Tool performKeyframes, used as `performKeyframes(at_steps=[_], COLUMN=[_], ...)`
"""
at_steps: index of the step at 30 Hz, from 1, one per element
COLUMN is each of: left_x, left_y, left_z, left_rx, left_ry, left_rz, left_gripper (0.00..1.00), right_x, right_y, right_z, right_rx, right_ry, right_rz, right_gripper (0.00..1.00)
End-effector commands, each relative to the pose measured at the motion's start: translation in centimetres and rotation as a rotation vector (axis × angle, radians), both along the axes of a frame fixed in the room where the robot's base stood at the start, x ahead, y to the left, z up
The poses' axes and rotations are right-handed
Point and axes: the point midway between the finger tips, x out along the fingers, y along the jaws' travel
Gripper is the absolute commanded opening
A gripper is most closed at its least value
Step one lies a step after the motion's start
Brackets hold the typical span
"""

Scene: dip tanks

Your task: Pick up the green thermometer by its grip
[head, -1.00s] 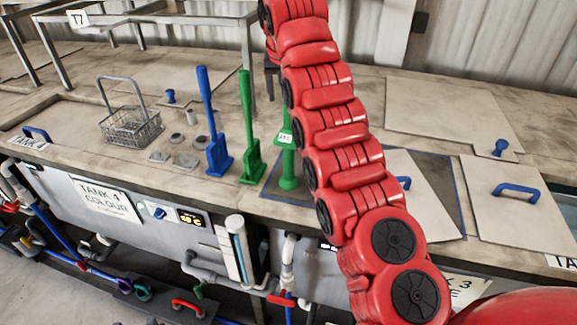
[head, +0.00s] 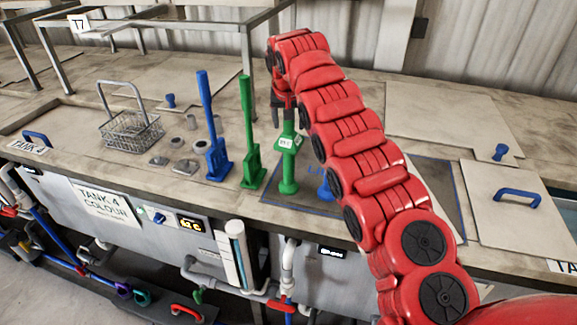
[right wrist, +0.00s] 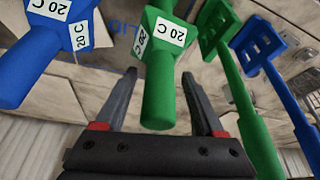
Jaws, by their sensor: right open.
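The green thermometer (head: 288,168) stands upright on the counter, with a white label reading 20 C in the right wrist view (right wrist: 160,65). My right gripper (head: 290,114) is open around the top of its green grip. In the right wrist view one finger of the gripper (right wrist: 160,82) is on each side of the grip, with visible gaps. A blue thermometer (right wrist: 45,45), also labelled 20 C, is left of it in that view. In the head view its blue foot (head: 325,189) shows, partly behind my right arm. My left gripper is not in view.
A green paddle (head: 248,130) and a blue paddle (head: 212,125) stand left of the thermometer. Farther left are several small metal pieces and a wire basket (head: 131,128). A lid with a blue handle (head: 517,197) lies at the right.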

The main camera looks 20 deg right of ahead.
Motion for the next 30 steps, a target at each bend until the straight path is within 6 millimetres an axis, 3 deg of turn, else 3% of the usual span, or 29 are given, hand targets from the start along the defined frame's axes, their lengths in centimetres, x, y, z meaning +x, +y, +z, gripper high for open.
performKeyframes(at_steps=[1,12,13,30], left_x=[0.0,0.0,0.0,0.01], left_y=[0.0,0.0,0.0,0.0], left_z=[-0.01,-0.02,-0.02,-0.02], left_rx=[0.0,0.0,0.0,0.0], left_ry=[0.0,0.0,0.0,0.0], left_rz=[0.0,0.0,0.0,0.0], left_gripper=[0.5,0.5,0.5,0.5], right_x=[-0.01,-0.03,-0.03,-0.05], right_y=[0.0,0.0,0.0,0.02], right_z=[-0.01,-0.03,-0.03,-0.06], right_rx=[0.0,-0.001,-0.001,0.0], right_ry=[0.0,0.001,0.001,0.002], right_rz=[0.0,0.0,0.0,0.001], right_gripper=[0.69,0.02,0.0,0.0])
